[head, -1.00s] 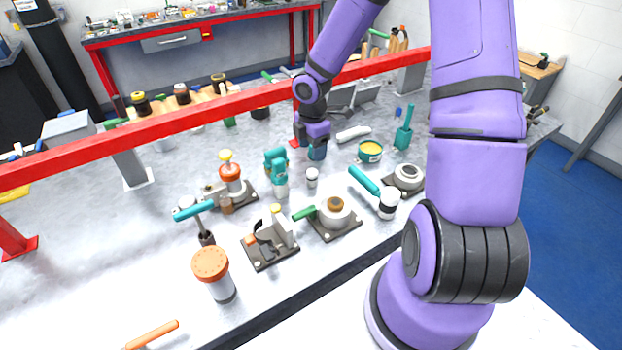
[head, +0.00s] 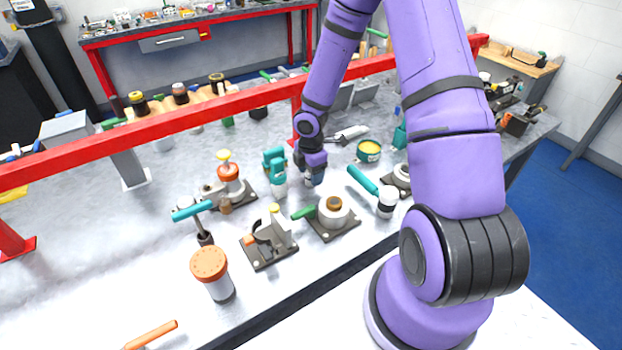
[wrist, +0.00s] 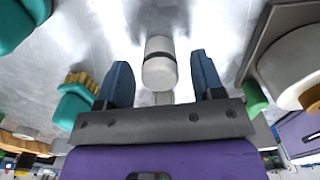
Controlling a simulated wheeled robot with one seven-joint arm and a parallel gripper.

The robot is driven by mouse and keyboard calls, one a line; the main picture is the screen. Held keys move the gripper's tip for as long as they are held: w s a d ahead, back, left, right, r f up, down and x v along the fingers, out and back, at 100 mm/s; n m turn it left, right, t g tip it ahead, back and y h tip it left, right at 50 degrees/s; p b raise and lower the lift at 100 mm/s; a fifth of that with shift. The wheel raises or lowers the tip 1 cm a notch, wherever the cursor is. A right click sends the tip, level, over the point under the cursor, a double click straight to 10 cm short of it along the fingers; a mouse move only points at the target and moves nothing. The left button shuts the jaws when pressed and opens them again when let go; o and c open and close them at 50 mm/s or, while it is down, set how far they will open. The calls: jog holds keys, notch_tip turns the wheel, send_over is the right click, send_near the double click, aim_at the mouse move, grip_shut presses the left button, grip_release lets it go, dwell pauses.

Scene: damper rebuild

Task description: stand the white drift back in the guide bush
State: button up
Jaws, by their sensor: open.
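A white cylinder with a dark band (wrist: 160,62), which looks like the white drift, shows in the wrist view. My gripper (wrist: 160,82) is open, with one blue finger on each side of it and a gap to both. I cannot tell whether the fingers are fully level with it. In the head view my gripper (head: 314,182) points down to the bench and mostly hides the cylinder. A white ring with a brown centre on a dark plate (head: 334,210) stands just in front and to the right. I cannot tell whether this is the guide bush.
A teal clamp-like tool (head: 275,165) stands close left of my gripper. A teal-handled tool (head: 362,180) and a white jar with a dark band (head: 386,203) stand to the right. A slotted fixture (head: 270,242) is nearer the front edge. A red rail (head: 200,117) crosses behind.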

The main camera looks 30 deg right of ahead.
jog(key=c, duration=0.6)
jog(key=shift+r, duration=0.1)
jog(key=shift+r, duration=1.55)
jog(key=shift+r, duration=0.1)
jog(key=shift+r, duration=1.6)
jog(key=shift+r, duration=0.1)
jog(key=shift+r, duration=1.55)
